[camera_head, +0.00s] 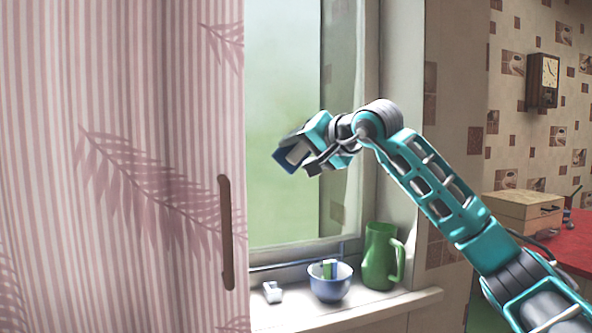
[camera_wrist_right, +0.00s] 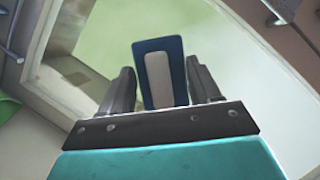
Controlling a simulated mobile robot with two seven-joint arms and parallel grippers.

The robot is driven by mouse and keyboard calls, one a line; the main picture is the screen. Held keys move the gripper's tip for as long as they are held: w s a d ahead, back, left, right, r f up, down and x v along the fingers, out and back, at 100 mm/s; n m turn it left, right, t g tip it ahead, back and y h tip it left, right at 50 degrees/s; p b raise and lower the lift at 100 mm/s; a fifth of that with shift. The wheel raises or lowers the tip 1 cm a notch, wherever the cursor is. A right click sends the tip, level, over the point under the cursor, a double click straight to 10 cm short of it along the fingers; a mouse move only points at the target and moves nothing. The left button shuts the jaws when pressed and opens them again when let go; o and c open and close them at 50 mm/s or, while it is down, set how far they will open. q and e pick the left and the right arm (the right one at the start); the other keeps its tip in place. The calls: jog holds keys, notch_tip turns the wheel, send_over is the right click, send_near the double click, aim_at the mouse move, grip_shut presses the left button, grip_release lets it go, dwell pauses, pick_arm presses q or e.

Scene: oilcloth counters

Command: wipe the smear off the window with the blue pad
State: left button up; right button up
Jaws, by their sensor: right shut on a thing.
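The window (camera_head: 285,200) is a pale green pane at the centre of the head view. Its pane also shows in the wrist view (camera_wrist_right: 215,40). I cannot make out a distinct smear on it. My right gripper (camera_head: 300,160) is in front of the pane, shut on the blue pad (camera_head: 284,161). In the wrist view the blue pad (camera_wrist_right: 177,60), with a pale grip in its middle, sits between the two dark fingers of my right gripper (camera_wrist_right: 161,85). I cannot tell whether the pad touches the glass. My left gripper is not in view.
On the sill (camera_head: 380,308) stand a blue bowl (camera_head: 330,287), a green jug (camera_head: 377,262) and a small white object (camera_head: 272,292). A wooden box (camera_head: 520,212) is at the right.

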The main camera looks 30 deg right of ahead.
jog(key=shift+w+d+r+p, duration=0.15)
jog(key=shift+w+p, duration=0.2)
jog(key=shift+w, duration=0.25)
jog(key=w+p, duration=0.1)
jog(key=w, duration=0.2)
jog(key=shift+w+d+p, duration=0.2)
jog(key=shift+d+p, duration=0.2)
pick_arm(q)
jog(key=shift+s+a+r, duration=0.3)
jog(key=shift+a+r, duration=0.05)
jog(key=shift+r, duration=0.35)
pick_arm(e)
jog(key=shift+w+d, duration=0.15)
jog(key=shift+w, duration=0.5)
pick_arm(q)
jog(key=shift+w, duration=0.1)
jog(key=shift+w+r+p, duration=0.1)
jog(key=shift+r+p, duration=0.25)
jog(key=shift+p, duration=0.05)
pick_arm(e)
jog(key=shift+w, duration=0.1)
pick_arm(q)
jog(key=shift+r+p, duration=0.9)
pick_arm(e)
jog(key=shift+w+d, duration=0.2)
jog(key=shift+w, duration=0.6)
